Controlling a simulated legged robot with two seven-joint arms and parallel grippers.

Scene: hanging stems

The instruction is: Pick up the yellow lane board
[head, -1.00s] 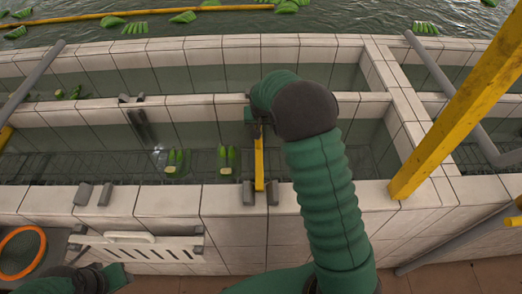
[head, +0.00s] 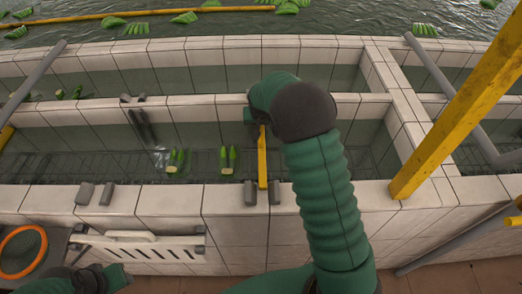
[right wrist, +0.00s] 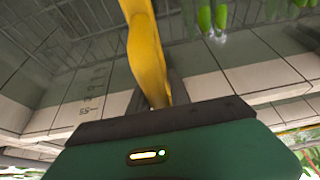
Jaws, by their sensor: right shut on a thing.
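The yellow lane board (head: 262,162) is a narrow upright strip across the water channel. Its near end is between two grey blocks on the front wall; whether it touches them is unclear. My right gripper (head: 257,127) is at the board's far upper end, mostly hidden behind my right wrist. In the right wrist view the board (right wrist: 146,50) runs down to the right gripper (right wrist: 160,108), which is shut on it. My left gripper (head: 117,275) is low at the left, partly cut off, and its jaws are unclear.
Grey blocks (head: 249,193) flank the board's near end on the tiled wall. Green bunches (head: 228,160) float left of it. A white slotted board (head: 135,247) hangs on the front wall. A yellow post (head: 455,105) slants at the right.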

